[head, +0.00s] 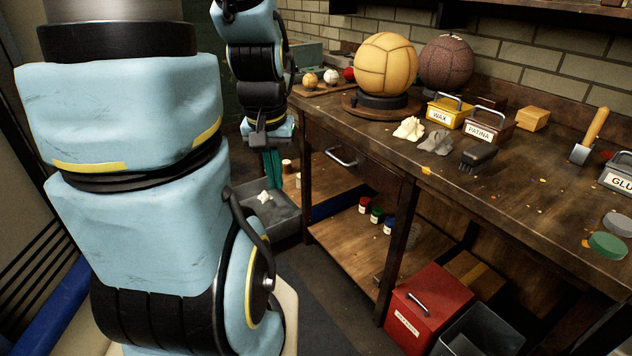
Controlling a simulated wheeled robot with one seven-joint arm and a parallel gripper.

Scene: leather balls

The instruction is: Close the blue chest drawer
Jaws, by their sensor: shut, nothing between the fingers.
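My gripper (273,180) hangs pointing down in the head view, left of the workbench's left end. Its teal fingers are together, and I see nothing held between them. I cannot make out a blue chest or its drawer for certain; my own arm covers much of the left side. A drawer with a metal handle (341,158) is set in the front of the wooden workbench (330,122), to the right of my gripper. It looks pushed in.
A grey bin (268,214) stands below my gripper. A red box (428,302) and an open grey bin (484,330) stand under the bench. A yellow ball (385,65), a brown ball (446,62) and labelled boxes stand on the bench top.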

